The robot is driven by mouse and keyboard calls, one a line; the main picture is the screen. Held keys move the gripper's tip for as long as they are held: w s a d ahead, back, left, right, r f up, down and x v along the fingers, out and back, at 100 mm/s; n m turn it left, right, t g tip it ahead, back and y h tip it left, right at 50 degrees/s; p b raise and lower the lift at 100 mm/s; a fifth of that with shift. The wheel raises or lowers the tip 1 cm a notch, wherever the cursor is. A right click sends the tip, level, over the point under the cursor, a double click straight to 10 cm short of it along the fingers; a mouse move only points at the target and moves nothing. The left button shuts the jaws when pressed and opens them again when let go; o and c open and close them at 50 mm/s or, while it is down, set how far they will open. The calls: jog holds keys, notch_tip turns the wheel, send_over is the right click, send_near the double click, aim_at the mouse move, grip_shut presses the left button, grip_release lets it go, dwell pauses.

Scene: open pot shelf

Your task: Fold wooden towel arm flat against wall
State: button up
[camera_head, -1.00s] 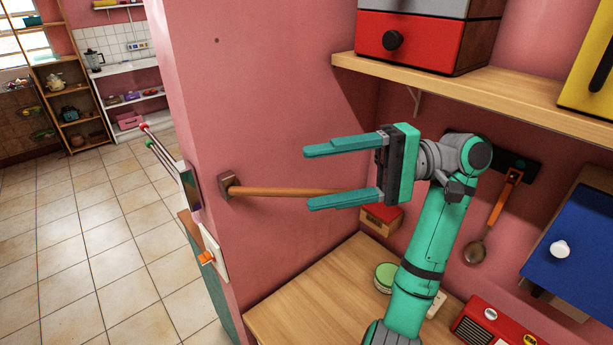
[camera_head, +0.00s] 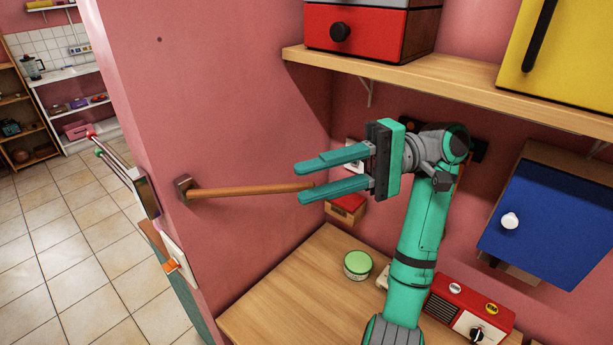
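The wooden towel arm (camera_head: 245,191) is a thin brown rod on a dark square bracket (camera_head: 184,189) on the pink wall panel (camera_head: 240,100) at left. It runs rightward from the bracket, nearly level in the picture. My gripper (camera_head: 301,182) points left with its teal fingers apart, at the rod's free end. In the picture the rod's tip shows in the gap between the two fingers. I cannot tell whether the rod touches a finger, or how far it stands from the wall.
A wooden shelf (camera_head: 440,80) with a red-fronted box (camera_head: 350,30) and a yellow cabinet (camera_head: 565,60) hangs above. A blue cabinet (camera_head: 550,215) is at right. On the wooden counter (camera_head: 270,300) stand a green-lidded jar (camera_head: 358,265) and a red radio (camera_head: 465,305).

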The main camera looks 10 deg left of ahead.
jog(key=shift+d, duration=1.35)
jog(key=shift+c, duration=0.7)
